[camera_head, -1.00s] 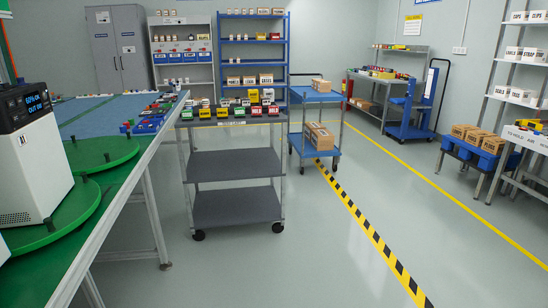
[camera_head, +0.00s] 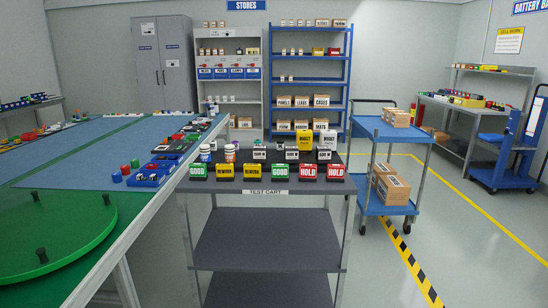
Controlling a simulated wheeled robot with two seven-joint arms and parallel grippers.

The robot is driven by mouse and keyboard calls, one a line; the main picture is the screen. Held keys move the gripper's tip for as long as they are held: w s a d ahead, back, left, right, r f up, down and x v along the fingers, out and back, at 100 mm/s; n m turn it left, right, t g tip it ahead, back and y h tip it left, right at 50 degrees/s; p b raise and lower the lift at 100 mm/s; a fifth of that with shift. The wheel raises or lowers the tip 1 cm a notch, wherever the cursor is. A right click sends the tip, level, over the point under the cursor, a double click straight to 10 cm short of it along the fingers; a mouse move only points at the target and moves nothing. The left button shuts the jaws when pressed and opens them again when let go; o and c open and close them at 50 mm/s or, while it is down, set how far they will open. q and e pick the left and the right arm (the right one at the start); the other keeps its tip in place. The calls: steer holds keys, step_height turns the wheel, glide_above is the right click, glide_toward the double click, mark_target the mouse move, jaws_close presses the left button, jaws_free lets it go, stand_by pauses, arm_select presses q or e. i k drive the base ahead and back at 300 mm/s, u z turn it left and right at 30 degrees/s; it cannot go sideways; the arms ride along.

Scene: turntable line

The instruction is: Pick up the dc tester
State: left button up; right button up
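The test cart (camera_head: 264,193) stands ahead of me, its top shelf holding labelled items. Several small devices with white labels stand in a row behind the coloured blocks: one on the left (camera_head: 259,152), one in the middle (camera_head: 291,154) and one on the right (camera_head: 324,155). Their labels are too small to read surely, so I cannot tell which is the dc tester. Neither of my grippers shows in view.
Green GOOD (camera_head: 198,172), yellow REWORK (camera_head: 225,172) and red HOLD (camera_head: 308,173) blocks line the cart's front edge. The green turntable (camera_head: 60,235) and blue-matted bench lie left. A blue trolley (camera_head: 394,131) stands right.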

mark_target(280, 143)
steer(key=k, duration=0.5)
steer(key=z, duration=1)
steer(key=i, duration=5.7)
steer(key=u, duration=3.05)
